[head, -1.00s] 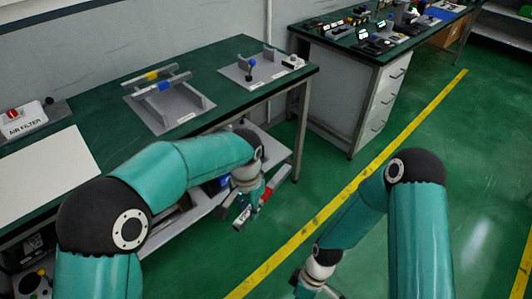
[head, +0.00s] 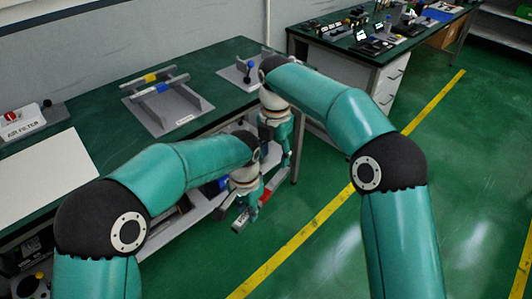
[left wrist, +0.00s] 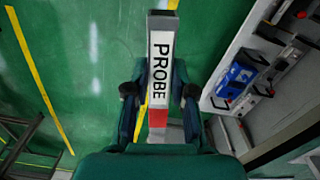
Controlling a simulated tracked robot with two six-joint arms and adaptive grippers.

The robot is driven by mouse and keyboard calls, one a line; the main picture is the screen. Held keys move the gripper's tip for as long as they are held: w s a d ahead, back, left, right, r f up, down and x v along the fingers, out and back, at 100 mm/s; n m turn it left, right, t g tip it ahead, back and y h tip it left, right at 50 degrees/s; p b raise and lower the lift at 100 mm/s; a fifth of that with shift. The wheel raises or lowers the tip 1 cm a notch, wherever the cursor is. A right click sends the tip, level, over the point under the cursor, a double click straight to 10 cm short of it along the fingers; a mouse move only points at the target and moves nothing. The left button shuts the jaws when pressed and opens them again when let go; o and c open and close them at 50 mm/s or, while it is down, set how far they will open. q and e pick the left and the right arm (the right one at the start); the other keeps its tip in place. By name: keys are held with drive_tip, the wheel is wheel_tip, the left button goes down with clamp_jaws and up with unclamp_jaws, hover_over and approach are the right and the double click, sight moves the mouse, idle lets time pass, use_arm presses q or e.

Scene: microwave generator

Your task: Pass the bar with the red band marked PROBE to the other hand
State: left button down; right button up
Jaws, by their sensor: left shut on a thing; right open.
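The grey bar with the red band (head: 265,196) is held in my left gripper (head: 250,203), out in front of the green bench. In the left wrist view, the bar (left wrist: 161,62) shows a white label reading PROBE, with the red band (left wrist: 157,118) nearer the palm. The left gripper (left wrist: 160,92) has a finger on each side of the bar. My right gripper (head: 284,154) is open, pointing down, just beyond and above the left gripper near the bar's far end. I cannot tell whether it touches the bar.
A grey rack (head: 188,117) on the bench carries bars with yellow and blue bands. A second grey stand (head: 233,77) is partly hidden behind my right arm. A white board (head: 45,160) lies at left beside the AIR FILTER box (head: 32,122). Green floor is clear at right.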

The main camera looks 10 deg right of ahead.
wheel_tip(320, 180, down, 11)
drive_tip(key=a, duration=0.2)
drive_tip(key=shift+s, duration=0.2)
idle(0.4)
drive_tip(key=shift+f, duration=0.1)
use_arm(q)
drive_tip(key=shift+d, duration=0.1)
use_arm(e)
drive_tip(key=shift+a, duration=0.15)
clamp_jaws()
use_arm(q)
drive_tip(key=c, duration=0.9)
unclamp_jaws()
drive_tip(key=shift+o, duration=0.2)
drive_tip(key=shift+r, duration=0.15)
